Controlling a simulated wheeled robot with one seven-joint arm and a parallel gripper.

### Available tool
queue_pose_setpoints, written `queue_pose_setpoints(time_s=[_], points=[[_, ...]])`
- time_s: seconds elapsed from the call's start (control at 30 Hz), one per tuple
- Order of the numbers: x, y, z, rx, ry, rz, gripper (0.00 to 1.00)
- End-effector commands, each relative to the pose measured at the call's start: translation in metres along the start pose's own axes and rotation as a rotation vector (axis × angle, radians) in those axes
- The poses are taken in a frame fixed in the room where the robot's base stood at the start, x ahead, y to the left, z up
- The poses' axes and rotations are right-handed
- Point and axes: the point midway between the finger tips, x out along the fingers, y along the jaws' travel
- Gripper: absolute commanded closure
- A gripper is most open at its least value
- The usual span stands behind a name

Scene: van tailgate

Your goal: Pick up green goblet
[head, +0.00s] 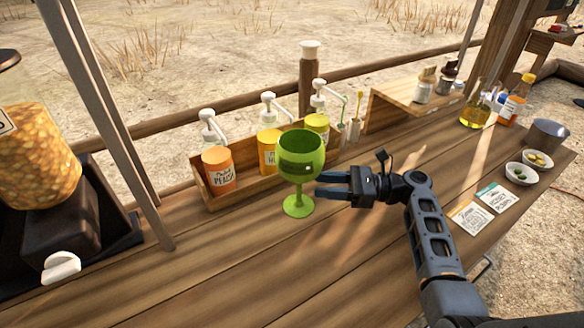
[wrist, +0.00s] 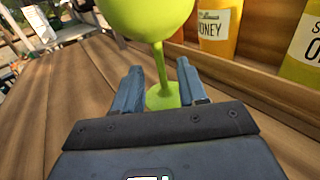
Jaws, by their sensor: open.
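The green goblet (head: 302,158) stands upright on the wooden counter, in front of the condiment rack. My gripper (head: 318,191) is just to its right at stem height, with its fingers pointing at the goblet. In the wrist view the goblet's bowl (wrist: 148,18) is at the top, above the fingers. Its stem and foot show beyond and between the open fingertips of my gripper (wrist: 160,82). The fingers are apart and hold nothing. I cannot tell whether a finger touches the stem.
A wooden rack (head: 216,200) with several pump bottles stands close behind the goblet. A dispenser (head: 40,150) is at the left. Two small bowls (head: 520,172) and cards (head: 497,197) lie at the right. The front counter is clear.

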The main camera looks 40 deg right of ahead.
Motion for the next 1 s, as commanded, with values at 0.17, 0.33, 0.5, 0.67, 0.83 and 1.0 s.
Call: queue_pose_setpoints(time_s=[0.17, 0.33, 0.5, 0.67, 0.83, 1.0], points=[[0.019, 0.001, -0.003, -0.001, 0.0, 0.004, 0.58], [0.042, 0.002, -0.007, -0.002, 0.0, 0.005, 0.58], [0.062, 0.002, -0.004, -0.002, -0.001, 0.002, 0.58], [0.067, 0.002, -0.002, 0.0, -0.001, 0.002, 0.58], [0.067, 0.002, -0.002, 0.0, -0.001, 0.002, 0.6], [0.067, 0.001, -0.002, 0.0, -0.001, 0.002, 0.76]])
